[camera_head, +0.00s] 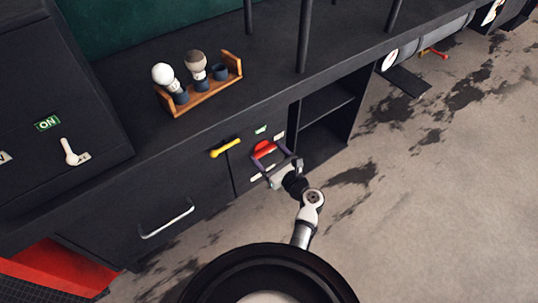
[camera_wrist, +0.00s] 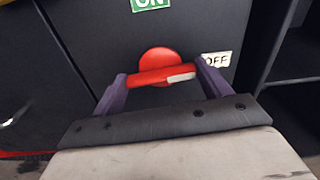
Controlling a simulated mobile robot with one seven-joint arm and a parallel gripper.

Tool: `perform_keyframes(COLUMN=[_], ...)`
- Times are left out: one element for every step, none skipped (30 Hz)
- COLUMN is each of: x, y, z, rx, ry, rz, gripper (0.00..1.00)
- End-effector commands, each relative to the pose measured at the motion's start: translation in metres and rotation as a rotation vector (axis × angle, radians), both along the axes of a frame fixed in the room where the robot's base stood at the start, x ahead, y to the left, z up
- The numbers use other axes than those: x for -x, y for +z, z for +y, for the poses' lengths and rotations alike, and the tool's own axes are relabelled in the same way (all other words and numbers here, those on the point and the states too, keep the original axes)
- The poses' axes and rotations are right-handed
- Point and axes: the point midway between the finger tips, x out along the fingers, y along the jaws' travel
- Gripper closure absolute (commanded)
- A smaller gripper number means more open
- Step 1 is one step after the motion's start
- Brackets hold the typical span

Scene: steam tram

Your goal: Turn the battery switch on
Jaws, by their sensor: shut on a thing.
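The red rotary switch (camera_head: 263,149) is on the front of the dark cabinet. In the wrist view it has a round red base (camera_wrist: 158,57) and a red bar handle (camera_wrist: 150,77) with a white mark (camera_wrist: 181,77) at its right end. The bar lies nearly level, its white end towards the OFF label (camera_wrist: 216,59). The green ON label (camera_wrist: 150,4) is above the switch. My gripper (camera_wrist: 161,75) is shut on the bar, one purple finger at each end. It also shows in the head view (camera_head: 270,158), at the cabinet front.
A yellow handle (camera_head: 225,148) sticks out left of the switch. A wooden rack (camera_head: 205,93) with bulb-shaped items stands on the ledge above. A white lever (camera_head: 70,152) with its own ON label (camera_head: 47,123) is far left. Open shelves (camera_head: 328,103) lie to the right.

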Motion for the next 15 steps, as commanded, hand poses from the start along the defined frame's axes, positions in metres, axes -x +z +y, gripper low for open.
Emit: perform_keyframes(x=[0.0003, 0.0003, 0.0004, 0.0004, 0.0005, 0.0006, 0.0006, 0.0007, 0.0008, 0.0008, 0.0009, 0.0009, 0.0010, 0.0010, 0.0012], y=[-0.0021, -0.0022, -0.0023, -0.0024, -0.0027, -0.0031, -0.0034, -0.0035, -0.0035, -0.0036, -0.0038, -0.0040, -0.0041, -0.0041, -0.0043], z=[0.0006, 0.0008, 0.0007, 0.0006, 0.0005, 0.0008, 0.0010, 0.0011, 0.0011, 0.0010, 0.0011, 0.0013, 0.0013, 0.0014, 0.0014], rx=[0.024, 0.039, 0.063, 0.082, 0.101, 0.130, 0.152, 0.175, 0.206, 0.229, 0.252, 0.283, 0.305, 0.329, 0.360], ry=[0.001, 0.002, 0.001, 0.001, 0.001, 0.001, 0.001, 0.001, 0.001, 0.001, 0.001, 0.001, 0.001, 0.001, 0.001], rz=[-0.017, -0.029, -0.047, -0.061, -0.075, -0.095, -0.110, -0.127, -0.149, -0.166, -0.184, -0.206, -0.223, -0.240, -0.262], gripper=[0.46, 0.46, 0.46, 0.46, 0.46, 0.46, 0.46, 0.46, 0.46, 0.46, 0.46, 0.46, 0.46, 0.46, 0.46])
